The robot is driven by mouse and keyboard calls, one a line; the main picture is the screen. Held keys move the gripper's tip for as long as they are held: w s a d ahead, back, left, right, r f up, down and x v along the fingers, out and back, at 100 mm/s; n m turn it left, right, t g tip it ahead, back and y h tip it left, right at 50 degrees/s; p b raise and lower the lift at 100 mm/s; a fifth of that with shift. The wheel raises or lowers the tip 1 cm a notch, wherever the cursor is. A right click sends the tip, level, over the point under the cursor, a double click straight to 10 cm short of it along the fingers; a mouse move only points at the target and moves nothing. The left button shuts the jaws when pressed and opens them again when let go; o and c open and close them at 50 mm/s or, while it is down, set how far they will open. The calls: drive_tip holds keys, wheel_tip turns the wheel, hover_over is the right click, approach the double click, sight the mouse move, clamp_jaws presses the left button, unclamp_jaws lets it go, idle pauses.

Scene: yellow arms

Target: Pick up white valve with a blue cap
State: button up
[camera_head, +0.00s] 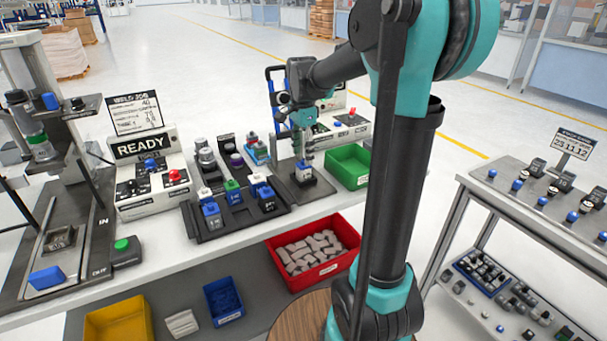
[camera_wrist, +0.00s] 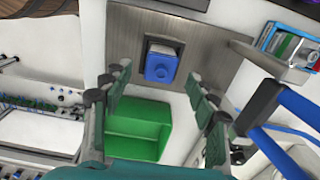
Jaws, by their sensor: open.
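A small valve with a blue part (camera_head: 304,172) sits in a dark holder on a grey plate, right below my gripper (camera_head: 303,148) in the head view. In the wrist view the blue and whitish-grey valve (camera_wrist: 160,67) lies in its dark square holder, beyond and between the two fingers. My gripper (camera_wrist: 163,93) is open, with its fingers spread wide and nothing between them. It appears apart from the valve, though the exact gap is hard to tell. Similar blue-and-white pieces (camera_head: 211,212) stand on a black tray (camera_head: 225,228) to the left.
A green bin (camera_head: 351,168) stands right of the valve; it also shows in the wrist view (camera_wrist: 135,128). A READY control box (camera_head: 150,175) is at the left. A red bin (camera_head: 312,250) with pale pieces sits in front, lower. A blue frame (camera_wrist: 295,120) is near the right finger.

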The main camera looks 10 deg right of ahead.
sight(304, 166)
drive_tip(key=shift+w+d+f, duration=0.1)
drive_tip(key=shift+f, duration=1.3)
drive_tip(key=shift+w+d+f, duration=0.1)
drive_tip(key=shift+f, duration=1.25)
clamp_jaws()
drive_tip(key=shift+r, duration=0.1)
